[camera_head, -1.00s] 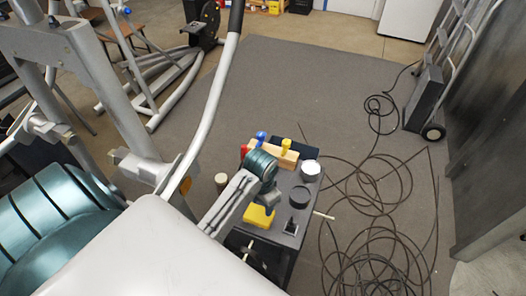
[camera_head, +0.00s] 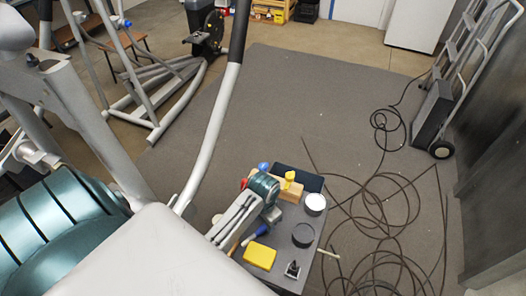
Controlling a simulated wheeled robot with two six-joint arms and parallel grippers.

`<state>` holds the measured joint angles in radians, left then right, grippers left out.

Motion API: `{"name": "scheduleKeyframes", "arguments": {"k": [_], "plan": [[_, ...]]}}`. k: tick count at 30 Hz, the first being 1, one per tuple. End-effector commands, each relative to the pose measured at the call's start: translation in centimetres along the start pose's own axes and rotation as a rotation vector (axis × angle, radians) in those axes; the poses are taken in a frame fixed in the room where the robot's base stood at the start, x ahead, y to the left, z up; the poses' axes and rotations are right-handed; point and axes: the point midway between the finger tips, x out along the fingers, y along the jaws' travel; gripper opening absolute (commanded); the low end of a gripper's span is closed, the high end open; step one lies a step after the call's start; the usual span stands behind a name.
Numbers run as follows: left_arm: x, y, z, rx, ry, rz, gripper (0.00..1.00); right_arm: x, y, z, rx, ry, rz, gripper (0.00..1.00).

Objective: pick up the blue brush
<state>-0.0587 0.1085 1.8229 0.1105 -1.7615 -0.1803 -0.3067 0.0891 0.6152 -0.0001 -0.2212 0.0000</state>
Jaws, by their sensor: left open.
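A blue-handled tool with a pale end, which looks like the blue brush (camera_head: 254,234), lies on the small dark table (camera_head: 322,228), left of the middle. A second small blue item (camera_head: 263,167) stands at the back by the wooden block; I cannot tell what it is. My left gripper (camera_head: 271,216) is over the table, just above and right of the blue-handled tool and apart from it in the picture. It is open, and its fingers are small and partly hidden by the wrist. My right gripper is not in view.
A yellow sponge-like block (camera_head: 260,256), a dark round tin (camera_head: 303,235), a white-topped can (camera_head: 315,203), a small black item (camera_head: 293,270) and a wooden block (camera_head: 291,190) crowd the table. Cables (camera_head: 385,235) lie on the floor to the right. Gym equipment (camera_head: 165,95) stands at the left.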

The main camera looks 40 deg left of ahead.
Motion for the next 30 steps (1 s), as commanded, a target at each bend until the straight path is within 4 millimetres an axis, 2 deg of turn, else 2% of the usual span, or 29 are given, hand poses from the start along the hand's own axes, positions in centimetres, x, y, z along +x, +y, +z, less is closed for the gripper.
{"name": "scheduleKeyframes", "arguments": {"k": [3, 6, 10, 17, 18, 25, 30], "plan": [[1.3, -0.2, 0.2, 0.000, -0.007, 0.001, 0.48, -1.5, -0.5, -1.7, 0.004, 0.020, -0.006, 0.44], [2.8, -0.3, 0.2, 0.000, -0.005, 0.001, 0.48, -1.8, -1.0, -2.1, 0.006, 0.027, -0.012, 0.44], [4.0, -0.3, 0.2, 0.000, -0.003, 0.000, 0.48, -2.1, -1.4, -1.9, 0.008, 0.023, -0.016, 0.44], [4.3, -0.3, 0.1, 0.000, -0.001, 0.000, 0.48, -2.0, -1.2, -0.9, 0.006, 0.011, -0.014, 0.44], [4.3, -0.3, 0.1, 0.000, -0.001, 0.000, 0.46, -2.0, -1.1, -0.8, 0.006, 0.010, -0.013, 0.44], [4.3, -0.3, 0.1, 0.000, -0.001, 0.000, 0.01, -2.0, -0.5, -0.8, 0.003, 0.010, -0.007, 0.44], [4.2, -0.3, 0.1, 0.000, -0.001, 0.000, 0.00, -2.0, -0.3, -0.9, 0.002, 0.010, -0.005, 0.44]]}}
